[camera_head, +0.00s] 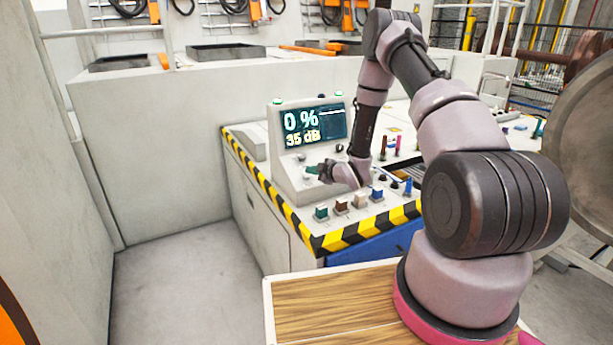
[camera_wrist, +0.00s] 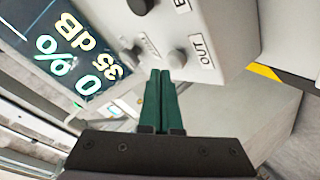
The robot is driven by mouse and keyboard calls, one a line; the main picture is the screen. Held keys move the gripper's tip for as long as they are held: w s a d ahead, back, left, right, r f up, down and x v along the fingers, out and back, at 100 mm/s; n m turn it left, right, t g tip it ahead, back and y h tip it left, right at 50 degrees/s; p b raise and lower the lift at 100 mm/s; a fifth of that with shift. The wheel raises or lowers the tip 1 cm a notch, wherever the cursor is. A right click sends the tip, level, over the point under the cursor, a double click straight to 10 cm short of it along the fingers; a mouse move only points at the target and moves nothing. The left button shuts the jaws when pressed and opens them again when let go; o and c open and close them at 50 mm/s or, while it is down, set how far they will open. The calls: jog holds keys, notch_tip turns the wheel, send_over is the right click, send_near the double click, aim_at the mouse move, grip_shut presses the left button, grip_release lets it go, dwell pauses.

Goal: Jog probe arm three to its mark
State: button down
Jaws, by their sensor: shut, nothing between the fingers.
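My gripper (camera_head: 314,172) is in front of the slanted face of the control console (camera_head: 292,181). In the wrist view its two green fingers (camera_wrist: 160,74) are together, with nothing between them. The fingertips are close to a grey round button (camera_wrist: 177,58) beside an "OUT" label; I cannot tell whether they touch it. A second grey button (camera_wrist: 131,55) is beside it, its label too blurred to read. A dark knob (camera_wrist: 139,5) is at the top edge. The display (camera_head: 316,124) reads "0 %" and "35 dB". I cannot pick out probe arm three.
Several coloured switches, including a teal one (camera_head: 321,213) and a blue one (camera_head: 377,194), stand along the desk's front behind a yellow-black striped edge (camera_head: 341,239). A pale wall (camera_head: 150,140) stands to the left. The floor (camera_head: 180,275) before it is clear.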

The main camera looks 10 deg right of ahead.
jog(key=shift+s+r, duration=0.1)
jog(key=shift+r, duration=0.15)
jog(key=r, duration=0.1)
jog(key=s+r, duration=0.1)
jog(key=r, duration=0.1)
jog(key=s+r, duration=0.1)
jog(key=shift+d+r, duration=0.2)
jog(key=shift+d, duration=0.15)
dwell(1.6)
jog(key=d+r+m+h, duration=0.3)
jog(key=d+r+m, duration=0.15)
jog(key=r, duration=0.95)
jog(key=s+d+r+m+g+h, duration=0.1)
jog(key=s+d+r+m+h, duration=0.1)
jog(key=s+r+m, duration=0.3)
jog(key=s+d+r+g+h, duration=0.1)
jog(key=s+d+r, duration=0.1)
jog(key=r, duration=0.5)
jog(key=s+a+r+m+g, duration=0.1)
jog(key=s+r+m, duration=0.2)
jog(key=s, duration=0.7)
jog(key=s+a+r+m+g+y, duration=0.1)
jog(key=s+r+m, duration=0.2)
jog(key=s, duration=0.8)
jog(key=s+a+r+m+g, duration=0.1)
jog(key=s+r+m, duration=0.3)
jog(key=s, duration=0.6)
jog(key=shift+s+a+r+y, duration=0.3)
jog(key=shift+a+r, duration=0.15)
jog(key=shift+r, duration=0.25)
